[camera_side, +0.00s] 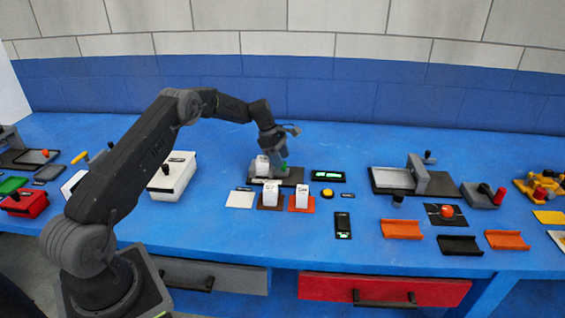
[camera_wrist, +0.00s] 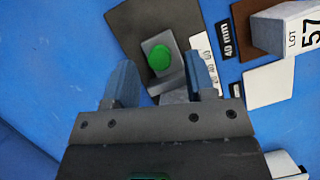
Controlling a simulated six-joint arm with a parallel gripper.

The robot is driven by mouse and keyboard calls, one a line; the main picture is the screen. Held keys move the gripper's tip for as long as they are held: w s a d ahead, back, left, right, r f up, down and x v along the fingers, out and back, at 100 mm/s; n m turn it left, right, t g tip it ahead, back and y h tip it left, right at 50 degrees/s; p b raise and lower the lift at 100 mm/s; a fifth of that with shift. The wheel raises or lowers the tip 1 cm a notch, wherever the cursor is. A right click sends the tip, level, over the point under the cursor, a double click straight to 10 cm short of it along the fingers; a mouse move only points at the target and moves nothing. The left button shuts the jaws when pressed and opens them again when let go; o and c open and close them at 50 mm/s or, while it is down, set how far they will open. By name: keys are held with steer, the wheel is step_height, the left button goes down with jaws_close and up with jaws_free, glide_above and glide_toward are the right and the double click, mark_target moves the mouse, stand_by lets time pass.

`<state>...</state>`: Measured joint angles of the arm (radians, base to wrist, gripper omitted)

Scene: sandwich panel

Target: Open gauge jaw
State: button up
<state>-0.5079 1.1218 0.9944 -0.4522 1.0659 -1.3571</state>
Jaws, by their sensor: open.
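The gauge has a dark base plate (camera_side: 291,181) near the middle of the bench in the side view; the plate (camera_wrist: 136,24) also shows in the wrist view. A grey jaw block (camera_wrist: 171,74) with a round green knob (camera_wrist: 159,57) stands on it. In the side view the green knob (camera_side: 284,168) shows just below my gripper (camera_side: 281,160). In the wrist view my gripper (camera_wrist: 160,62) is open, its two blue fingers on either side of the jaw block. I cannot tell whether they touch it.
White blocks stand on a brown pad (camera_side: 259,206) and an orange pad (camera_side: 314,208) in front of the gauge, beside an empty white pad (camera_side: 240,199). A display (camera_side: 328,176) is to the right.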

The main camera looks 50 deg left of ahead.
steer(key=shift+x, duration=1.05)
jaws_close()
